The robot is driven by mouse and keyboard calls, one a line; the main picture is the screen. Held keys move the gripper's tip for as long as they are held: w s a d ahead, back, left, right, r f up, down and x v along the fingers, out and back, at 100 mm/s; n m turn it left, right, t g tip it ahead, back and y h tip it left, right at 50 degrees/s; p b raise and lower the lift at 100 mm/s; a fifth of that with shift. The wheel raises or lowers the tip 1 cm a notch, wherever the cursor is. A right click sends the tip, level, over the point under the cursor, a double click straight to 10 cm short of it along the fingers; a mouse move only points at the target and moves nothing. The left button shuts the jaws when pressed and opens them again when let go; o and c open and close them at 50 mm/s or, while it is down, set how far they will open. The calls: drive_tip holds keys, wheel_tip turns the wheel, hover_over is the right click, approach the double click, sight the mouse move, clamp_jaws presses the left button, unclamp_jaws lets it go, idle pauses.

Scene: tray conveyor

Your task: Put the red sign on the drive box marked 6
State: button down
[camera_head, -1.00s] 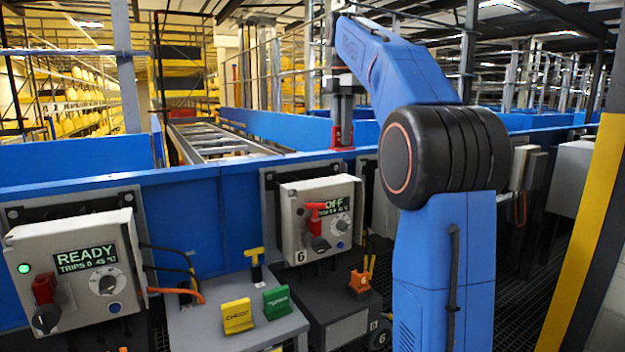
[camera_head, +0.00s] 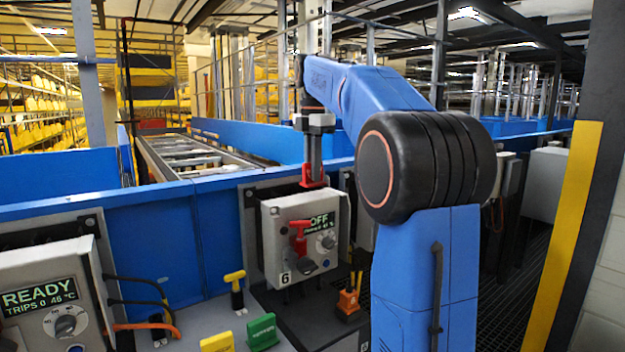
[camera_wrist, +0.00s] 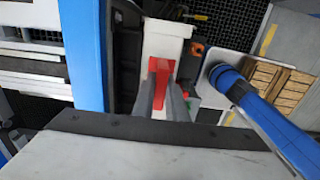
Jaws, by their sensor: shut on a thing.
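My gripper (camera_head: 314,152) points down with its fingers shut on the red sign (camera_head: 313,174). The sign's lower edge appears right at the top rim of the drive box marked 6 (camera_head: 272,235); I cannot tell whether they touch. The box is light grey, with a "6" label, a display reading OFF partly covered by a red handle (camera_head: 299,232), and a dark knob. In the wrist view, the red sign (camera_wrist: 160,72) sits between the fingers (camera_wrist: 166,100), over the pale box top (camera_wrist: 165,38).
Another drive box (camera_head: 35,300) reading READY stands at left. A yellow sign (camera_head: 217,342), a green sign (camera_head: 262,331) and a yellow T-shaped piece (camera_head: 235,288) are on the grey stand. An orange piece (camera_head: 348,302) is below box 6. The blue conveyor wall (camera_head: 160,245) runs behind.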

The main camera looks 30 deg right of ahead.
drive_tip(key=shift+f, duration=1.35)
drive_tip(key=shift+f, duration=0.2)
drive_tip(key=c, duration=1.8)
unclamp_jaws()
drive_tip(key=shift+o, duration=0.2)
drive_tip(key=shift+r, duration=0.1)
